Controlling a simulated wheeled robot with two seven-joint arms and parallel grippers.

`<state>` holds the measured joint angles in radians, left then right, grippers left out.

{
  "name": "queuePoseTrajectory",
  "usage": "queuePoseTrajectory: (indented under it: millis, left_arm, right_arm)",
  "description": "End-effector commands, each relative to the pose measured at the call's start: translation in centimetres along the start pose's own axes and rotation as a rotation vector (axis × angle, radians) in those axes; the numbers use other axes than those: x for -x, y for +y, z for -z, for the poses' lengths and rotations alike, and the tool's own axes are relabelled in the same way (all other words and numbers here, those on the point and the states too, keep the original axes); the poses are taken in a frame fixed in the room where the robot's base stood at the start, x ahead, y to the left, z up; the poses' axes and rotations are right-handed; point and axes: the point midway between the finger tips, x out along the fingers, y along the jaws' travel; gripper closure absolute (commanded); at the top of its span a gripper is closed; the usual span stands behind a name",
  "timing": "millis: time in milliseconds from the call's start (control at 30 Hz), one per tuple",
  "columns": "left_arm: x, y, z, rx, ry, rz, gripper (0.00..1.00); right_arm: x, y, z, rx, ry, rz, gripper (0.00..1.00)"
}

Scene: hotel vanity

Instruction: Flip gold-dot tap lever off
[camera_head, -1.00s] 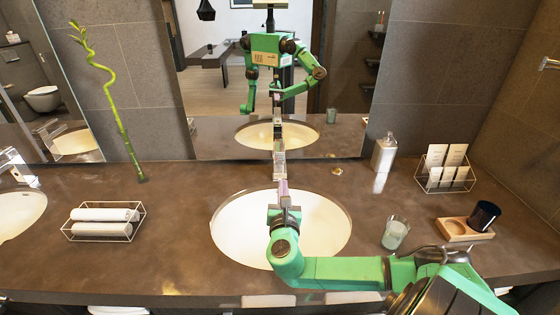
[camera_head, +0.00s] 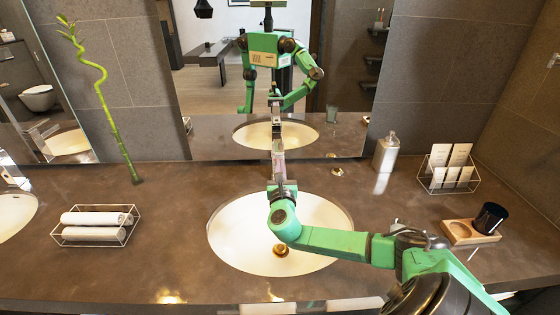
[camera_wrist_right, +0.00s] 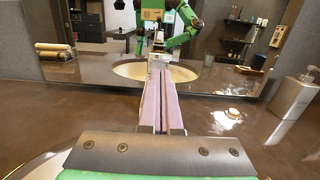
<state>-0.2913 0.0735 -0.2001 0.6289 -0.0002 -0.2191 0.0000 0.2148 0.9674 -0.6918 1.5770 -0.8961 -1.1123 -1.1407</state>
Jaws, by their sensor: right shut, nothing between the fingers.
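My right gripper (camera_head: 278,158) reaches over the middle basin (camera_head: 235,225) toward the mirror. Its fingers are shut with nothing between them. The wrist view shows the pale purple fingers of this gripper (camera_wrist_right: 160,82) together, pointing straight at the mirror. The tap of this basin is mostly hidden behind my gripper; I cannot make out its lever or a gold dot, nor whether the fingers touch it. Another chrome tap (camera_head: 12,176) stands by the left basin (camera_head: 12,212), cut by the picture edge. My left gripper is not in view.
A small gold disc (camera_head: 337,171) lies right of my fingers. A soap dispenser (camera_head: 386,154) stands by the mirror. To the right are a wire card holder (camera_head: 448,170) and a dark cup (camera_head: 489,218) on a wooden tray (camera_head: 457,231). Rolled towels (camera_head: 95,219) sit left.

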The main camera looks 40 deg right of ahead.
Motion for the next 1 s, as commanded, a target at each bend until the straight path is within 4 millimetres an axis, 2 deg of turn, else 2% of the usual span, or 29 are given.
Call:
queuePoseTrajectory:
  millis: [133,467,567,767,1000]
  left_arm:
    - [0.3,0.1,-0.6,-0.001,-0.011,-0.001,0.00]
    - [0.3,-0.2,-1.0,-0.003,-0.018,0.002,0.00]
    - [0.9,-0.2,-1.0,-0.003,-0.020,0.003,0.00]
    - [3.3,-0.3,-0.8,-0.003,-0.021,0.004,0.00]
    - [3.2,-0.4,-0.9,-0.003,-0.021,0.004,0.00]
  right_arm:
    - [-1.6,0.0,0.0,-0.001,0.000,0.001,1.00]
    - [-1.8,0.0,0.1,-0.001,0.001,-0.001,1.00]
    - [-1.9,0.0,-0.7,-0.002,0.001,0.000,1.00]
    - [-2.6,0.1,-3.9,-0.003,0.000,0.000,1.00]
    - [-2.9,0.0,-4.3,-0.003,-0.008,0.002,1.00]
